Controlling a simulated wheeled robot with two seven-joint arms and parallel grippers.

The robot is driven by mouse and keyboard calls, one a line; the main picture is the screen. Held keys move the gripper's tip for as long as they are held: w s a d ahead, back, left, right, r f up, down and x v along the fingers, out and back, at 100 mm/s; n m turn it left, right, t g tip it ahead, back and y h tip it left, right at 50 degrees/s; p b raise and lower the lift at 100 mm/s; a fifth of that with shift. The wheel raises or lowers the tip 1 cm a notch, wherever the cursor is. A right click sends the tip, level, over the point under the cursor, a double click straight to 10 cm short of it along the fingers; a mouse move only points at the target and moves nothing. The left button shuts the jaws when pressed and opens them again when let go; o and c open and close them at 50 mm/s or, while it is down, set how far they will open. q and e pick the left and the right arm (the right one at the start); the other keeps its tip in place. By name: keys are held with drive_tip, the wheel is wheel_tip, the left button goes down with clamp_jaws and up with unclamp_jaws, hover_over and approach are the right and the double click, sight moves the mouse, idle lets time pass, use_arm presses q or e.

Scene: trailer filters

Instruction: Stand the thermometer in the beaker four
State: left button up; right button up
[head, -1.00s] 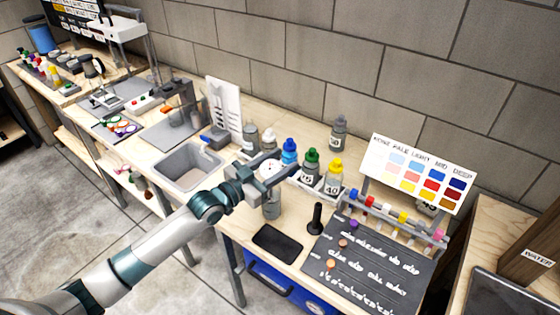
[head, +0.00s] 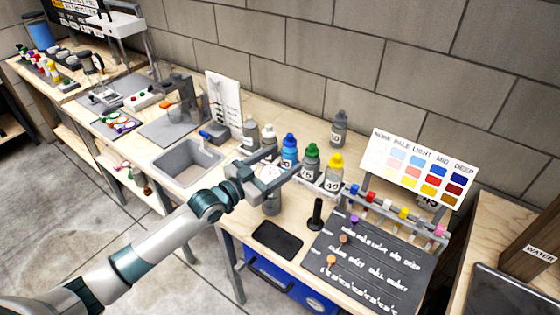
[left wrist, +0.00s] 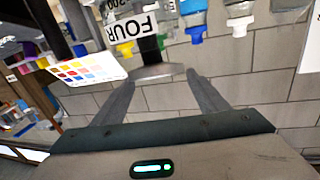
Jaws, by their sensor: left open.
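The thermometer's round white dial (head: 270,170) shows between the fingers of my left gripper (head: 283,163) in the head view. A grey cylindrical vessel (head: 272,204) stands right below the dial, and it looks like beaker four. The thermometer's stem is hidden. In the left wrist view my left gripper (left wrist: 158,82) is open, and a grey disc-like edge (left wrist: 160,71), probably the dial, lies between its fingertips. A white label reading FOUR (left wrist: 137,28) shows just beyond it. I cannot tell whether a finger touches the dial. My right gripper is not in view.
Capped bottles, with blue (head: 289,150), green (head: 310,162) and yellow (head: 333,175) caps, stand close behind the gripper. A sink (head: 187,163) is at left.

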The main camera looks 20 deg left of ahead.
use_arm(q)
drive_tip(key=shift+s+a+f, duration=0.15)
drive_tip(key=shift+s+a, duration=0.2)
drive_tip(key=shift+s, duration=0.15)
drive_tip(key=b+v, duration=0.4)
drive_tip(key=v, duration=1.2)
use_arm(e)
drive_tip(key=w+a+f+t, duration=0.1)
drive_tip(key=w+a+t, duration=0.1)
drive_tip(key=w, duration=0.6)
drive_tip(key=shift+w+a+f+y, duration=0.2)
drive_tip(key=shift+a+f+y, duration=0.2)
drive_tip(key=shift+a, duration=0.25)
use_arm(q)
drive_tip(key=shift+s, duration=0.15)
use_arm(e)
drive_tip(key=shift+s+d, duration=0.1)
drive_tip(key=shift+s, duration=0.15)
